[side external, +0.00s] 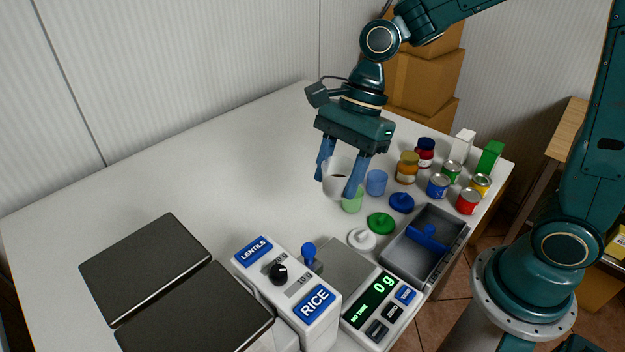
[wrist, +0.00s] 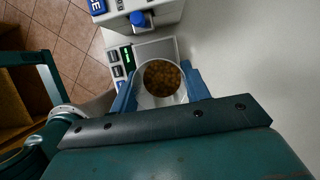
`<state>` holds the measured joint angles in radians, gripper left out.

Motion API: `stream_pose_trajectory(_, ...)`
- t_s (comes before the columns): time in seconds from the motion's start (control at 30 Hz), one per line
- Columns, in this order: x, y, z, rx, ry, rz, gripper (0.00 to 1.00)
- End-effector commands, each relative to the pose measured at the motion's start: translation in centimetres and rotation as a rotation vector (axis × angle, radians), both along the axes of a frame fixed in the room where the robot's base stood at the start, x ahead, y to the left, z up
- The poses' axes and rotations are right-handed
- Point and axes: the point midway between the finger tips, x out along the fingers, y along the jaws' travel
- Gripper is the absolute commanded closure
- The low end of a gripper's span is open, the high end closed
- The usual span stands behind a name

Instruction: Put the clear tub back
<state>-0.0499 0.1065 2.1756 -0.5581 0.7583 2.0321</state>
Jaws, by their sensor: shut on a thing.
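My gripper (side external: 336,186) is shut on the clear tub (side external: 334,172), with one blue finger on each side of it. In the wrist view the clear tub (wrist: 148,99) sits between the fingers and holds brown grains. It looks upright, and its height above the table is hard to judge. A green tub (side external: 352,202) is partly hidden behind my right finger, and a blue tub (side external: 377,182) stands to its right. The white lid (side external: 362,239), green lid (side external: 381,223) and blue lid (side external: 401,203) lie on the table.
A scale (side external: 378,307) reads 0 g beside a LENTILS and RICE dispenser (side external: 265,272). A grey tray (side external: 400,262) holds a blue object. Jars (side external: 407,168), cans (side external: 438,187) and cartons stand at the right. Dark panels (side external: 145,265) lie front left. The table's back left is clear.

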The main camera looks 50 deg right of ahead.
Motion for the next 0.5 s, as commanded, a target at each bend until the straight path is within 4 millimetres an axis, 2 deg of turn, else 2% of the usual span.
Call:
stream_pose_trajectory(0.3, 4.0, -3.7, -5.5, 0.001, 0.007, -0.007, 0.79)
stream_pose_trajectory(0.5, 5.8, -6.5, -9.3, 0.001, 0.007, -0.006, 0.79)
